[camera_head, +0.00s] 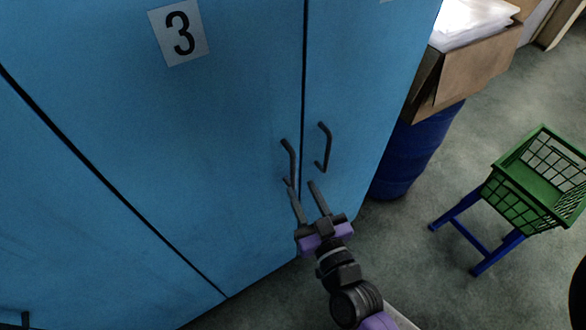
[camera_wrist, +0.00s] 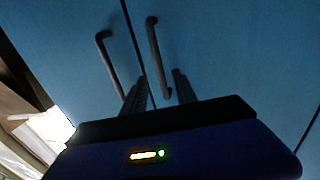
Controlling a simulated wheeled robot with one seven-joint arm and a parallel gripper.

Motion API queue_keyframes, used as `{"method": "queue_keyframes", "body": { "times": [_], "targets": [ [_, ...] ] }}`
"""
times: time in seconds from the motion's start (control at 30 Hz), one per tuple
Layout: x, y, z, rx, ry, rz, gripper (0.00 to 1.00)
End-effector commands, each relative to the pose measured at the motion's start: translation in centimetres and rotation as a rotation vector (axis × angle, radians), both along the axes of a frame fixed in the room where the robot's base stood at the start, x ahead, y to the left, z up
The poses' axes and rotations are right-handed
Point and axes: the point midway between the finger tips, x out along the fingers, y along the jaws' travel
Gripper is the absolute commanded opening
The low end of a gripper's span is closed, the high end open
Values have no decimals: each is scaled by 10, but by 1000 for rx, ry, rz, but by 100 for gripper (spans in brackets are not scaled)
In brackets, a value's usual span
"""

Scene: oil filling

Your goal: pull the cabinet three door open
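The cabinet three door (camera_head: 225,120) is a blue panel with a white "3" label (camera_head: 180,32), and it looks closed. Its dark bar handle (camera_head: 289,160) is near its right edge, beside the seam. My gripper (camera_head: 301,184) is open at the lower end of this handle, fingers pointing at the cabinet. In the wrist view the handle (camera_wrist: 157,55) reaches down between the two fingers (camera_wrist: 160,78). I cannot tell whether a finger touches it. The gripper body hides the lower part of that view.
A neighbouring door's handle (camera_head: 324,147) is just right of the seam; it also shows in the wrist view (camera_wrist: 108,58). A cardboard box (camera_head: 465,75) rests above a blue barrel (camera_head: 410,155). A green basket (camera_head: 535,185) on a blue stand is at right. Grey floor lies between.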

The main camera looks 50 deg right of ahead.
Motion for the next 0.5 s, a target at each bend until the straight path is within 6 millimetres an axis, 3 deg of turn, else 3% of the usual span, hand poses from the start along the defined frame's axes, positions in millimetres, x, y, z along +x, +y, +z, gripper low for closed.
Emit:
{"method": "queue_keyframes", "body": {
  "times": [0.3,0.5],
  "targets": [
    [42,-22,2,0,-2,-2,34],
    [59,-29,1,2,-1,-1,34]
  ]
}}
